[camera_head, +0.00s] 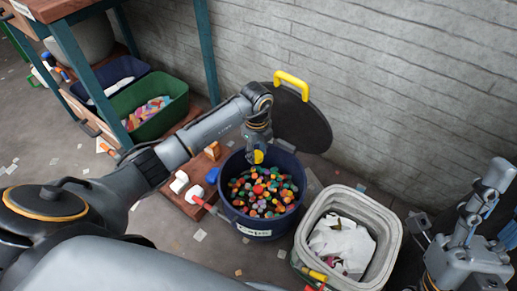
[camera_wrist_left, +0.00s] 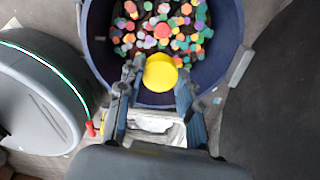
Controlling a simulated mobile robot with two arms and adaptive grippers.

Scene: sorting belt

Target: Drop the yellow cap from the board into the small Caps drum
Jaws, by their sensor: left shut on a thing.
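The yellow cap (camera_head: 258,157) is held between the fingers of my left gripper (camera_head: 257,150), above the back part of the dark blue drum (camera_head: 233,213). In the left wrist view the yellow cap (camera_wrist_left: 160,73) sits between the fingertips, with the drum (camera_wrist_left: 228,30) beyond it. Many coloured caps (camera_head: 265,192) lie in the drum. A pale label, too small to read surely, is on its front. The board (camera_head: 188,209) lies on the floor left of the drum, partly behind my left arm. My right gripper (camera_head: 432,284) is at the lower right edge, its fingers not clear.
A light grey bin (camera_head: 389,248) with white crumpled material stands right of the drum. A dark round lid (camera_head: 300,118) with a yellow handle leans on the wall behind. White, blue and orange pieces lie on the board. A green bin (camera_head: 151,126) stands further left.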

